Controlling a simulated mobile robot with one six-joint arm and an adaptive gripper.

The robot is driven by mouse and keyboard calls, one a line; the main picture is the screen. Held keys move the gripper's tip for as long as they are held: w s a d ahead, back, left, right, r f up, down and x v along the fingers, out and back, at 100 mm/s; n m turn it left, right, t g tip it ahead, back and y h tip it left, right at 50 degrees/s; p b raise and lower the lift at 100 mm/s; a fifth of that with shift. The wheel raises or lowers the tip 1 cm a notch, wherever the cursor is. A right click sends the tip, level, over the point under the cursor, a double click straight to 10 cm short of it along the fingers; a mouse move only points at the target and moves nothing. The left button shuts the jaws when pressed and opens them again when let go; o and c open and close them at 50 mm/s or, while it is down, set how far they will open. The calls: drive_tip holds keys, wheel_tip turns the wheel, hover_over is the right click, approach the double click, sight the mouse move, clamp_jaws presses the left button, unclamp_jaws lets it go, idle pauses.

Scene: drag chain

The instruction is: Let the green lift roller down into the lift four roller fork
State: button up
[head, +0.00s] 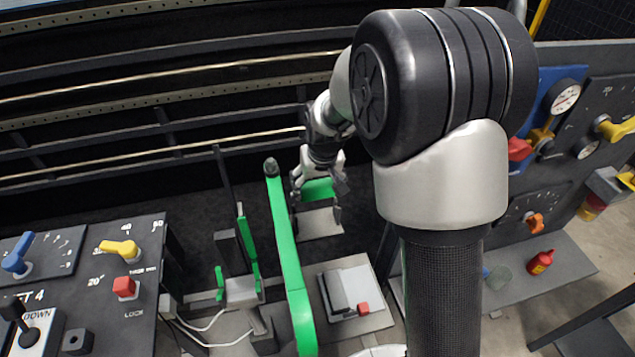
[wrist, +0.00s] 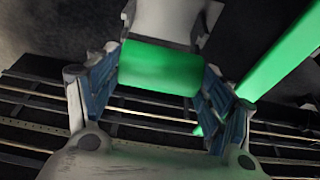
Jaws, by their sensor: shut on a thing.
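My gripper (head: 318,196) is shut on the green lift roller (head: 319,187), a short smooth cylinder. In the wrist view the roller (wrist: 158,70) lies crosswise between the two blue-padded fingers, one at each end. It hangs above the dark floor area behind the benches. A pale grey plate or block (head: 320,223) shows just below the roller in the head view, and a pale grey block (wrist: 170,20) shows beyond it in the wrist view. I cannot tell whether this is the lift four roller fork, or whether the roller touches it.
A long green bar (head: 286,250) stands close to the left of my gripper. Green uprights (head: 244,240) rise farther left. A control panel (head: 90,270) is at left, gauge panels (head: 545,140) at right. Dark rails (head: 150,120) run behind.

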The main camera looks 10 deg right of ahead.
wheel_tip(320, 180, down, 8)
drive_tip(key=b, duration=0.5)
drive_tip(key=shift+s+f+b, duration=0.1)
drive_tip(key=shift+f+b, duration=0.05)
drive_tip(key=shift+b, duration=0.15)
idle(0.3)
drive_tip(key=o, duration=0.8)
drive_tip(key=shift+s+f, duration=0.1)
drive_tip(key=o, duration=0.5)
drive_tip(key=shift+f, duration=0.1)
drive_tip(key=shift+w, duration=0.2)
drive_tip(key=v, duration=1.2)
drive_tip(key=shift+w, duration=0.1)
